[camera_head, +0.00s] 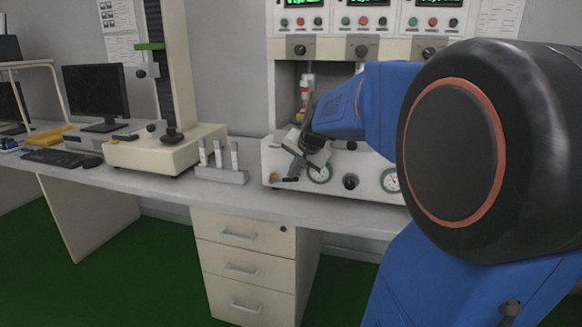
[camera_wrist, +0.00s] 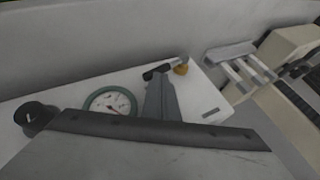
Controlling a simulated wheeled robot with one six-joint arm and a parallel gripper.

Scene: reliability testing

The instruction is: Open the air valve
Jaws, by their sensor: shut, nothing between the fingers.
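The air valve, a black lever (camera_wrist: 156,72) on a brass fitting (camera_wrist: 181,69), shows in the wrist view at the edge of the white test machine. In the head view the brass fitting (camera_head: 274,176) is at the machine's lower left front, with the black lever (camera_head: 291,180) beside it. My gripper (camera_head: 294,166) is shut and empty, in front of the machine's left part. In the wrist view the grey fingers of my gripper (camera_wrist: 160,84) reach toward the lever, just short of it in the picture. I cannot tell whether they touch.
A round gauge (camera_wrist: 110,103) and a black knob (camera_wrist: 36,116) sit on the machine's face (camera_wrist: 205,105) close to my fingers. A holder with several upright pieces (camera_head: 222,175) stands left of the machine. A beige stand (camera_head: 165,150) is farther left.

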